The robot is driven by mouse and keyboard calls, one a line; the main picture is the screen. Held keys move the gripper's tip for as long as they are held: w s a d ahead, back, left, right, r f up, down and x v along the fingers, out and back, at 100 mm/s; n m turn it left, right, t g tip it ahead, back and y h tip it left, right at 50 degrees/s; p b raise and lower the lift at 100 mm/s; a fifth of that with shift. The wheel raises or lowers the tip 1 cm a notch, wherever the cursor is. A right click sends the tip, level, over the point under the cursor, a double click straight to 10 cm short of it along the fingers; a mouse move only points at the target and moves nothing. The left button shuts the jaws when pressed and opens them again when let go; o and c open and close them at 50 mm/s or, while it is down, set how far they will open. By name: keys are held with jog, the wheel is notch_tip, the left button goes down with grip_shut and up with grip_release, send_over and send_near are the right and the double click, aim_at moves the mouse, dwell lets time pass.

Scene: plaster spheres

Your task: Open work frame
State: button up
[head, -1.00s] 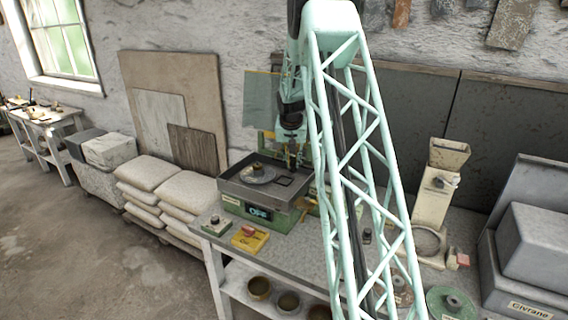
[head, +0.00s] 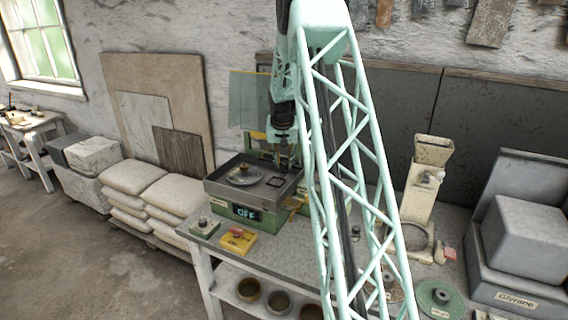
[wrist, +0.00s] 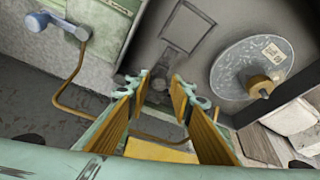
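A small dark square frame (head: 276,181) lies flat on the grey tray top of a green machine (head: 228,206); I take it for the work frame. In the wrist view the square frame (wrist: 187,27) shows ahead of the fingertips. My gripper (head: 285,164) hangs over the back right of the tray. In the wrist view my gripper (wrist: 160,82) has its yellow-padded fingers apart, with no held object visible. A dark grey knob or fitting (wrist: 157,87) shows between the fingertips; I cannot tell whether they touch it.
A round plate (head: 243,174) with a brass knob sits left of the square frame. The display (head: 245,213) reads OFF. A yellow box (head: 238,241) stands in front. A blue-grey crank (wrist: 60,25) is on the left in the wrist view. A cream hopper device (head: 425,195) stands right.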

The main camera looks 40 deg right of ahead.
jog(key=v, duration=1.2)
dwell(0.8)
jog(key=s+a+r+n+b, duration=0.15)
jog(key=s+a+r, duration=0.35)
jog(key=a, duration=0.7)
jog(key=s+a+r+n+y+b, duration=0.15)
jog(key=s+a+r, duration=0.4)
jog(key=a, duration=0.55)
jog(key=s+a+r+n, duration=0.2)
jog(key=s+a+r, duration=0.35)
jog(key=a, duration=0.65)
jog(key=s+a+f+n+b, duration=0.1)
jog(key=s+a, duration=0.5)
jog(key=s, duration=0.5)
jog(key=s+a+f+n+y+b, duration=0.1)
jog(key=s+a+f+n, duration=0.1)
jog(key=s+a, duration=0.5)
jog(key=s+a+f+n+t+b, duration=0.1)
jog(key=s+a, duration=0.6)
jog(key=s, duration=0.7)
jog(key=shift+s+f+n+y, duration=0.3)
jog(key=shift+f+y, duration=0.05)
jog(key=shift+f, duration=0.35)
